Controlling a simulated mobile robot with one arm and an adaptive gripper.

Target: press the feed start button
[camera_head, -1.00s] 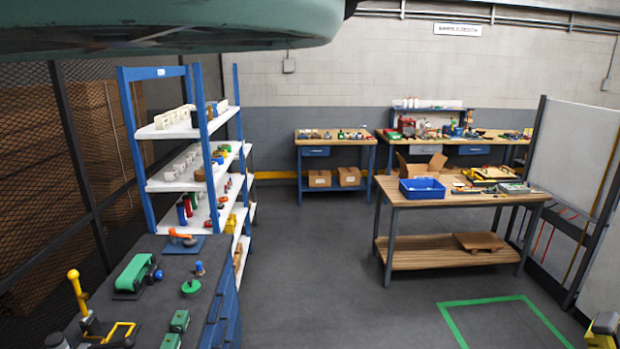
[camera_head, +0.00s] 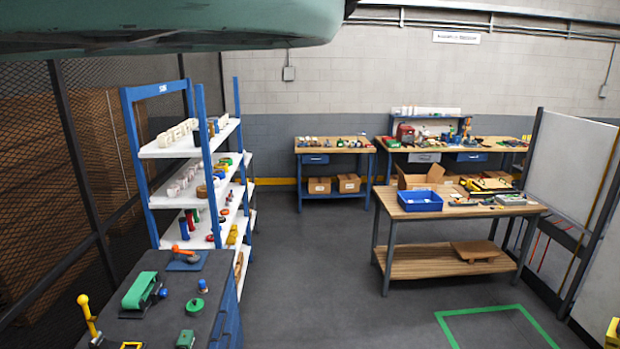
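I cannot make out a feed start button in the head view. My gripper is out of view. A dark bench (camera_head: 218,268) at the lower left carries a yellow-knobbed lever (camera_head: 86,308), a small green belt unit (camera_head: 140,291), a small green block (camera_head: 186,339) and a green round knob-like piece (camera_head: 195,305). A small blue-topped piece (camera_head: 203,286) stands close to the round one. An orange-handled item (camera_head: 183,251) lies on a blue plate at the bench's far end. These are too small to tell if any is a button.
A blue-framed shelf (camera_head: 196,146) stands behind the bench, beside a mesh fence (camera_head: 33,210). A wooden table (camera_head: 455,210) with a blue bin (camera_head: 420,201) stands right of centre. Two workbenches line the back wall. Grey floor (camera_head: 310,290) is clear between; green tape (camera_head: 490,309) marks it.

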